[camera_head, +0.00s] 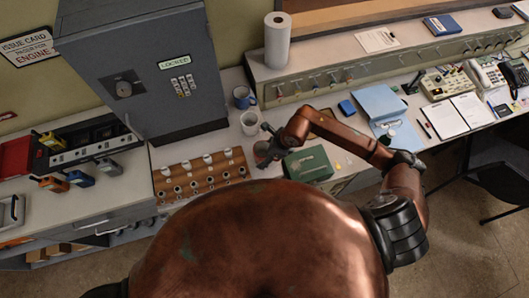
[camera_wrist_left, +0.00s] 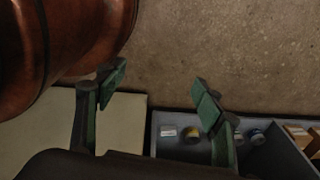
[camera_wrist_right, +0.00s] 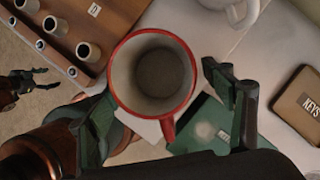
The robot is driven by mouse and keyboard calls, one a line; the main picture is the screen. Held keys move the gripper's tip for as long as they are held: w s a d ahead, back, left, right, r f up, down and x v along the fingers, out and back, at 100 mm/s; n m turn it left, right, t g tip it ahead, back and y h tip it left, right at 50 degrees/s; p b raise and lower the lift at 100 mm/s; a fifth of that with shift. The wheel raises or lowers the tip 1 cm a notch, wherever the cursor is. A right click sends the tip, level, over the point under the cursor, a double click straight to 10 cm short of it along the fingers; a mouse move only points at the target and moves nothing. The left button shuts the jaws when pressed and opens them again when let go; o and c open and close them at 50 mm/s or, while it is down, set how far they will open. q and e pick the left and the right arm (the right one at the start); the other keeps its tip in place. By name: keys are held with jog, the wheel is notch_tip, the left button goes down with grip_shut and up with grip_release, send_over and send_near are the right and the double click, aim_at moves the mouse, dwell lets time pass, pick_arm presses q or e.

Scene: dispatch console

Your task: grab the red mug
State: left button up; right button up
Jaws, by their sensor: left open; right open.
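The red mug (camera_wrist_right: 153,72), with a red rim, red handle and pale inside, shows from above in the right wrist view. My right gripper (camera_wrist_right: 162,88) is open over it, with one finger at each side of the mug; I cannot tell whether they touch it. In the head view my right gripper (camera_head: 266,150) is over the counter between the wooden rack and the green box, and I cannot make out the red mug there. My left gripper (camera_wrist_left: 158,88) is open and empty in the left wrist view, with bare floor beyond it.
A wooden rack of stamps (camera_head: 200,174) stands left of the right gripper, and a green box (camera_head: 308,163) stands right. A white mug (camera_head: 250,123) and a blue mug (camera_head: 241,97) stand behind. An open bin (camera_wrist_left: 178,146) with small items lies below the left gripper.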

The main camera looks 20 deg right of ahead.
jog(key=shift+w+a+f, duration=0.15)
jog(key=shift+a+f, duration=0.15)
jog(key=shift+f, duration=0.3)
jog(key=shift+c, duration=0.7)
jog(key=c, duration=1.4)
